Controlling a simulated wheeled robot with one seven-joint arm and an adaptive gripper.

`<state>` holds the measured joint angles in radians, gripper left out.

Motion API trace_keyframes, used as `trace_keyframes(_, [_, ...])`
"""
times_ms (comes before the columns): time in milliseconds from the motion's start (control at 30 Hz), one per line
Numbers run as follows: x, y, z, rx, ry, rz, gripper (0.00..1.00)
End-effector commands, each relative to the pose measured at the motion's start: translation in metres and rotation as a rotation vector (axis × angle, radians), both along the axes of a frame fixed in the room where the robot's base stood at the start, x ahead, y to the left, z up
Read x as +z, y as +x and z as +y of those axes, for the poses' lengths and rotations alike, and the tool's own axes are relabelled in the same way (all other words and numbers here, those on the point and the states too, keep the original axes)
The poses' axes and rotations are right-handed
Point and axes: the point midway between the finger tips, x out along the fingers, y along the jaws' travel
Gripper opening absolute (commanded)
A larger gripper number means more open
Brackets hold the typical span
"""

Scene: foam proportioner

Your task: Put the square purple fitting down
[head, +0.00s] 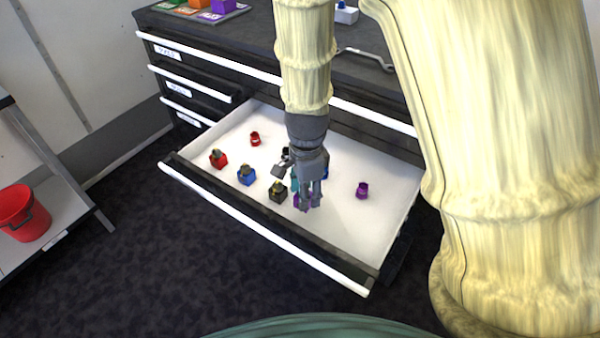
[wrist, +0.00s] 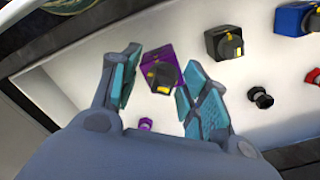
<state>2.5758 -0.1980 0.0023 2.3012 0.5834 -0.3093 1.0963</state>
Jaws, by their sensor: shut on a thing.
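The square purple fitting (wrist: 158,60) has a dark top with yellow marks and sits between my gripper's fingers (wrist: 155,82) in the wrist view. In the head view a little of the purple fitting (head: 297,201) shows behind the fingers. My gripper (head: 307,198) is shut on it, pointing down over the open white drawer (head: 330,225). I cannot tell whether the fitting touches the drawer floor.
Square red (head: 218,159), blue (head: 246,175) and black (head: 278,192) fittings stand in a row along the drawer's front. Smaller round red (head: 255,139) and purple (head: 362,190) fittings lie farther back. Bare floor shows at the drawer's right end. A red bucket (head: 24,212) stands on a shelf at left.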

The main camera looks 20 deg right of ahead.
Motion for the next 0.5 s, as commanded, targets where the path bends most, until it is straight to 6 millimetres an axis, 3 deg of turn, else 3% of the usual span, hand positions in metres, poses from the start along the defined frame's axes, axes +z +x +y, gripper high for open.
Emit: trace_keyframes(500, [-0.010,0.101,-0.025,0.003,-0.001,-0.001,0.14])
